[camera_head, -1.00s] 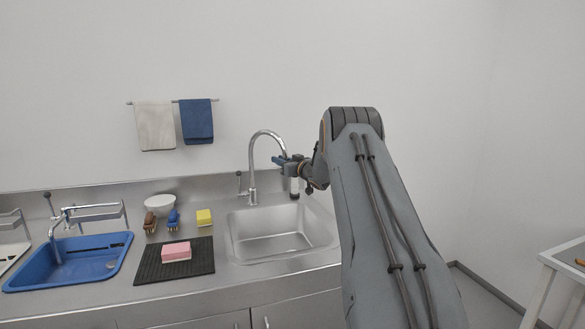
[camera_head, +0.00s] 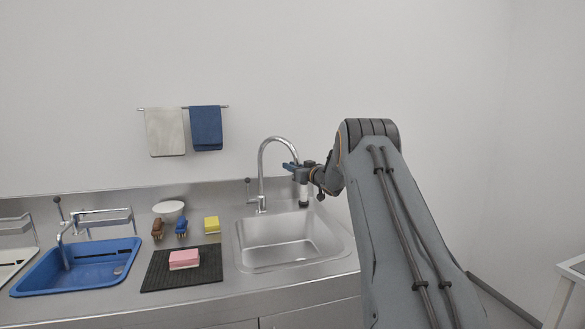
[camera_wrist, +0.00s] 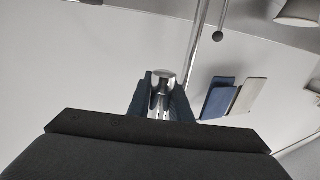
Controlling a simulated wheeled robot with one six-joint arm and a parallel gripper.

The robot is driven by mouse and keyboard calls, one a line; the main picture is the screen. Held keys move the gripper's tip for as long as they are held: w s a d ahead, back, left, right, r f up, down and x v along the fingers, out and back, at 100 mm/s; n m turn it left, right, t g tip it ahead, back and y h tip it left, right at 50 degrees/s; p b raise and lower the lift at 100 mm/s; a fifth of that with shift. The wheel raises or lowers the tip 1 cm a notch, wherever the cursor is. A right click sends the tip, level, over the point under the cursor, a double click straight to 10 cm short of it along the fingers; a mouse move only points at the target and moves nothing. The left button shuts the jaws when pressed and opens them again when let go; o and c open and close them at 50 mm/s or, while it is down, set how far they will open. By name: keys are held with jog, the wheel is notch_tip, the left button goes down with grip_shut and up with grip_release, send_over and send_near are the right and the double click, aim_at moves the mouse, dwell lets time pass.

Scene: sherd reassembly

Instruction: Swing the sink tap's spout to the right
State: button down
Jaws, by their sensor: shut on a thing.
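The sink tap (camera_head: 261,172) is a tall chrome gooseneck standing behind the steel basin (camera_head: 285,240). Its spout arches toward the right side of the basin in the head view. My gripper (camera_head: 291,166) is at the spout's outer end, reached from the right. In the wrist view my gripper (camera_wrist: 162,100) has its two dark blue fingers closed around the chrome spout end (camera_wrist: 164,75), which shows between them. The exact contact is partly hidden by the fingers.
A small bottle (camera_head: 303,194) stands just below my gripper, behind the basin. A yellow sponge (camera_head: 212,225), two brushes, a white bowl (camera_head: 168,210) and a pink sponge (camera_head: 184,259) on a dark mat (camera_head: 160,280) lie left. Towels (camera_head: 205,128) hang on the wall.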

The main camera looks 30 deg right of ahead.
jog(key=shift+w+a+r, duration=0.1)
jog(key=shift+a+r, duration=0.1)
jog(key=shift+a, duration=0.2)
jog(key=c, duration=2)
grip_release()
jog(key=o, duration=0.4)
jog(key=shift+w+a+f, duration=0.1)
jog(key=shift+w+a, duration=0.05)
jog(key=shift+a, duration=0.05)
jog(key=shift+s+d+b, duration=0.25)
jog(key=shift+s+d, duration=0.1)
jog(key=shift+s, duration=1)
jog(key=shift+s+d+b, duration=0.2)
jog(key=shift+s+d, duration=0.15)
jog(key=shift+s, duration=0.95)
jog(key=shift+s+d+b, duration=0.25)
jog(key=shift+s+d, duration=0.1)
jog(key=shift+s, duration=1)
